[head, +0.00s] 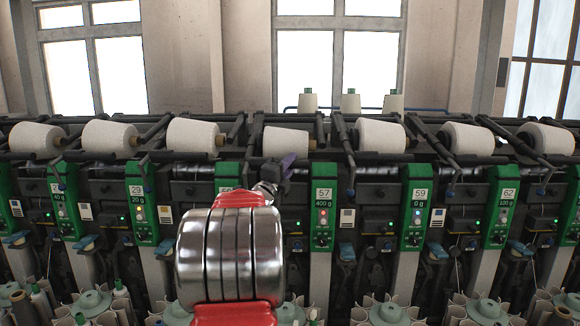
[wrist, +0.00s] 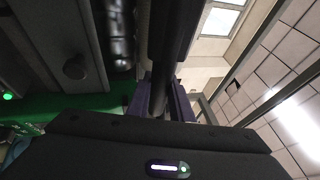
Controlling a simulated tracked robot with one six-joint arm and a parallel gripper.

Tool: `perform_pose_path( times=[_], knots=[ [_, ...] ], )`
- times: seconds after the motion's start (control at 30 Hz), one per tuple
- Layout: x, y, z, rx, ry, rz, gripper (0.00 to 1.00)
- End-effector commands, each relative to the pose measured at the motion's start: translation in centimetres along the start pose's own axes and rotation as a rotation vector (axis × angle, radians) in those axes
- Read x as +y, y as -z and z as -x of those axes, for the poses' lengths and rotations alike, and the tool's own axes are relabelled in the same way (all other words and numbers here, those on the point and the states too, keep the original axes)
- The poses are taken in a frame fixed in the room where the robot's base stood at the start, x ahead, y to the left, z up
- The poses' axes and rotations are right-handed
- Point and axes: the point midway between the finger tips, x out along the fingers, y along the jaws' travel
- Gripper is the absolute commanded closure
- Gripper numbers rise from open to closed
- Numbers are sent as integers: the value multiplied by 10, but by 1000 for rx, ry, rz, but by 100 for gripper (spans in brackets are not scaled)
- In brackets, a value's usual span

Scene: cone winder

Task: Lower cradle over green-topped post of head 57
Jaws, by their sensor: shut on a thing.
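The post of head 57 (head: 322,212) stands right of my gripper in the head view, its upper part a green panel marked 57 and 400 g. A white cone (head: 285,141) lies across the dark cradle parts above and left of it. My gripper (head: 284,166), with dark purple fingers, is just below this cone. In the wrist view my gripper (wrist: 168,100) is shut on a dark bar (wrist: 181,76) that looks like part of the cradle. How the bar joins the cradle, and the grip itself in the head view, are hidden.
Neighbouring posts 29 (head: 139,205) and 59 (head: 415,207) stand either side. Other white cones (head: 381,136) line the machine, with dark handles (head: 349,165) hanging between them. Several bobbins and pale green holders (head: 388,312) fill the lower front. Windows are behind.

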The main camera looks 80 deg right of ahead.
Motion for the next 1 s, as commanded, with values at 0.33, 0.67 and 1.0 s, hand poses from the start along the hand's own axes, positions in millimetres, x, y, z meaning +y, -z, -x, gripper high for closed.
perform_pose_path(
  times=[0.33,0.67,1.0],
  knots=[
    [-32,0,0,1,9,-4,100],
    [-32,0,0,1,9,-4,69],
    [-32,0,0,0,9,-3,62]
  ],
)
